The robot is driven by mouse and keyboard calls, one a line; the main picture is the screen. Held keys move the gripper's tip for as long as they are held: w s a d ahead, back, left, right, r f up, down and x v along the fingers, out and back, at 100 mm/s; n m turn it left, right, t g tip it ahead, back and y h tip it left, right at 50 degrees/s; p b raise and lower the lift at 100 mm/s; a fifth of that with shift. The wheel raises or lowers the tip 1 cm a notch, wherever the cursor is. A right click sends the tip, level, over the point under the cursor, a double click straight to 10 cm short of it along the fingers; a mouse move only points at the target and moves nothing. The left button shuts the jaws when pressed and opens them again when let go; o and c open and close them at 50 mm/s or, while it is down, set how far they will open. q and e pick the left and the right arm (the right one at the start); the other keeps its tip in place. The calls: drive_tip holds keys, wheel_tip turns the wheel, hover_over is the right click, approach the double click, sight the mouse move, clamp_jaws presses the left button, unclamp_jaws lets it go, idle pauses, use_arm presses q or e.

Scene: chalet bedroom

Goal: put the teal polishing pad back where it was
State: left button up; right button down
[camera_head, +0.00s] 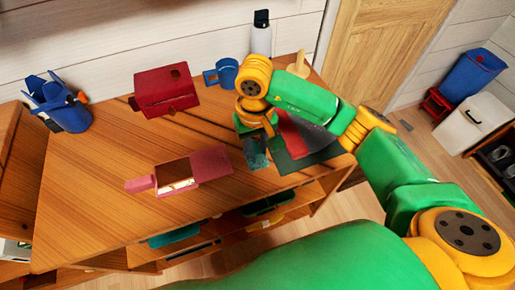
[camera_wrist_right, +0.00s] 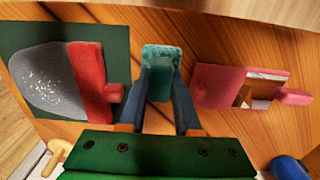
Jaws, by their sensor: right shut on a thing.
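My right gripper (camera_head: 256,138) points down over the wooden table's front right part. It is shut on the teal polishing pad (camera_head: 256,154), whose lower part shows below the fingers. In the right wrist view the pad (camera_wrist_right: 161,58) sits between the two fingertips (camera_wrist_right: 160,85), over bare wood between the dark green mat and the pink box. I cannot tell whether the pad touches the tabletop. My left gripper is not in view.
The dark green mat (camera_head: 290,163) bears a red and grey item (camera_wrist_right: 62,80). A red box (camera_head: 165,90), blue mug (camera_head: 226,72) and bottle (camera_head: 261,38) stand farther back.

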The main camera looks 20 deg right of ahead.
sight(258, 145)
drive_tip(key=shift+w+d+f, duration=0.3)
drive_tip(key=shift+w+f, duration=0.25)
drive_tip(key=shift+f, duration=0.05)
drive_tip(key=shift+w+d+f, duration=0.3)
drive_tip(key=shift+w+f, duration=0.2)
drive_tip(key=shift+f, duration=0.1)
wheel_tip(258, 145, down, 2)
drive_tip(key=shift+s+a+f+p, duration=0.15)
drive_tip(key=shift+f+p, duration=0.1)
drive_tip(key=shift+p, duration=0.7)
drive_tip(key=shift+f+b, duration=0.35)
drive_tip(key=shift+f, duration=0.05)
drive_tip(key=c, duration=0.6)
unclamp_jaws()
drive_tip(key=shift+r, duration=0.1)
